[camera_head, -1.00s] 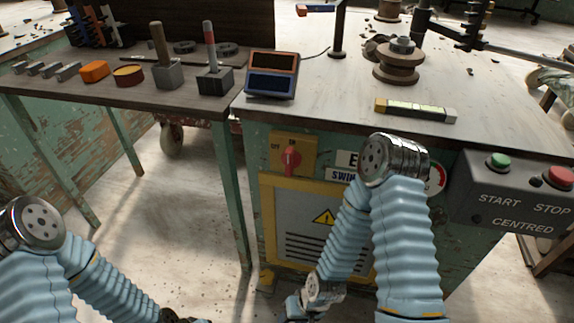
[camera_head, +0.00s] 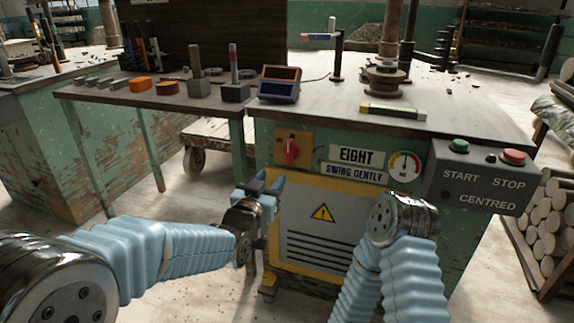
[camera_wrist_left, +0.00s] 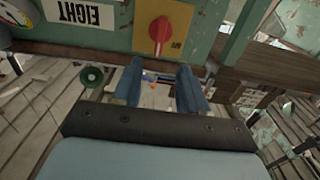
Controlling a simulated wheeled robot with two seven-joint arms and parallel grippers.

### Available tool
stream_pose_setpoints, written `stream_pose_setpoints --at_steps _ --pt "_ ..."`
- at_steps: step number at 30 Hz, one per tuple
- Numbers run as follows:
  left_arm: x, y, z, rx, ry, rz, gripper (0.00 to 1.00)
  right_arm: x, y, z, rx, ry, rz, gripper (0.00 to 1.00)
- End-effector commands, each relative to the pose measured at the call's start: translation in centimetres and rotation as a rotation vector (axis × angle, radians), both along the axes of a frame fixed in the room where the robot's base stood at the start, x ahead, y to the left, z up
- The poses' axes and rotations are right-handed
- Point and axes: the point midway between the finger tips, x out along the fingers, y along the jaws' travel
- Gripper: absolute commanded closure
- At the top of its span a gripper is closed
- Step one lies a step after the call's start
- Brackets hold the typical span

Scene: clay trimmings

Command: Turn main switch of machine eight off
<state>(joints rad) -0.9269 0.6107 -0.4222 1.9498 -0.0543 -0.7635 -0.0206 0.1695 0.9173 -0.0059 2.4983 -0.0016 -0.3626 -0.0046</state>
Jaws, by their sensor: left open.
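The main switch (camera_head: 291,152) is a red knob on an orange-yellow plate on the front of the green machine (camera_head: 252,135). Its handle looks about vertical; the small labels are hard to read. A sign beside it reads EIGHT (camera_head: 358,156). My left gripper (camera_head: 264,184) is open and empty, below and slightly left of the switch and apart from it. The left wrist view is upside down; there the switch (camera_wrist_left: 159,30) lies just beyond the blue fingers (camera_wrist_left: 160,76). My right arm crosses the machine's lower right front; its gripper is out of frame.
A yellow-framed panel (camera_head: 322,239) with a warning sign is below the switch. A gauge (camera_head: 404,165) and a grey START/STOP box (camera_head: 480,178) are to the right. A side table (camera_head: 120,98) with tools is at left.

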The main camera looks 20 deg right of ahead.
Motion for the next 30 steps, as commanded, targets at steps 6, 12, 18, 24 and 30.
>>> stream_pose_setpoints --at_steps 6,12,18,24,30 --pt "3.9 -2.6 -0.1 0.005 0.002 0.000 0.57 -0.1 0.2 0.8 0.002 0.002 0.003 0.57" --pt "7.6 -5.1 -0.1 0.004 0.003 0.000 0.57 -0.2 0.4 1.4 0.005 0.003 0.007 0.57" --pt "9.8 -6.6 -0.1 0.003 0.004 0.001 0.57 -0.2 0.5 1.8 0.008 0.004 0.009 0.57" --pt "10.5 -7.0 -0.2 0.003 0.004 0.001 0.57 -0.3 0.6 1.8 0.009 0.005 0.010 0.57" --pt "10.5 -7.0 -0.2 0.002 0.005 0.001 0.57 -0.3 0.6 1.8 0.009 0.004 0.011 0.57"
